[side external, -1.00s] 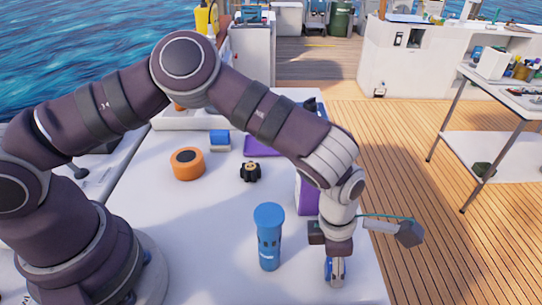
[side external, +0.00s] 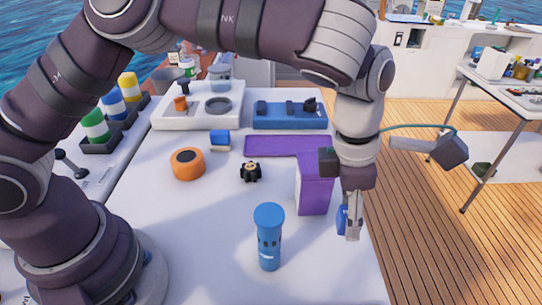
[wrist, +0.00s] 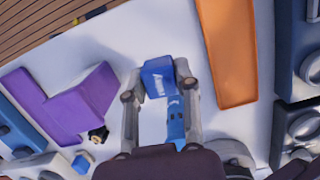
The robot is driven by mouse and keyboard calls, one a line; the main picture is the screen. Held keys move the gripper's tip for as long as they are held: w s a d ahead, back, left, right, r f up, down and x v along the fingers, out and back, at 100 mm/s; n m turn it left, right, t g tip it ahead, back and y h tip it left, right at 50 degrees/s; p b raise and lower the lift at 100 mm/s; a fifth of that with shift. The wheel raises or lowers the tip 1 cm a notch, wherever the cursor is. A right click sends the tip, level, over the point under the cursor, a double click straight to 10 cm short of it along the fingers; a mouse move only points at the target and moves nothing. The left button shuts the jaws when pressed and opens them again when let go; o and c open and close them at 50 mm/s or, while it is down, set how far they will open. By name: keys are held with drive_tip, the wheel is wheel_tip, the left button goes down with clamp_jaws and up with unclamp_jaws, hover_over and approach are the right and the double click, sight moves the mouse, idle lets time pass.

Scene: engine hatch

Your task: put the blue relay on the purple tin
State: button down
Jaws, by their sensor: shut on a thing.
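The blue relay (side external: 342,220) is a small blue block between the fingers of my gripper (side external: 350,222), which is shut on it. In the wrist view the relay (wrist: 158,76) shows between both fingertips. The purple tin (side external: 315,188) is a tall upright box on the white top, just left of my gripper in the side view. The relay is held up beside the tin, apart from it as far as I can tell, and lower than its top in the side picture. The tin also shows at the left of the wrist view (wrist: 92,92).
A blue cylinder (side external: 268,240) stands in front of the tin. A black knob (side external: 250,172), an orange roll (side external: 187,164) and a blue-and-white block (side external: 220,141) are further left. A flat purple tray (side external: 285,146) lies behind. An orange tray (wrist: 228,50) shows in the wrist view.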

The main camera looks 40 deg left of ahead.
drive_tip(key=a+r, duration=0.7)
drive_tip(key=a, duration=0.1)
drive_tip(key=s+a+f+n, duration=0.1)
drive_tip(key=s+a+f, duration=0.1)
drive_tip(key=s+a, duration=0.5)
hover_over(313, 185)
drive_tip(key=w+a, duration=0.2)
drive_tip(key=w, duration=0.1)
drive_tip(key=shift+s+d+f, duration=0.15)
drive_tip(key=shift+d+f, duration=0.1)
drive_tip(key=shift+f, duration=2)
drive_tip(key=shift+f, duration=0.1)
drive_tip(key=shift+f, duration=0.15)
drive_tip(key=c, duration=0.8)
unclamp_jaws()
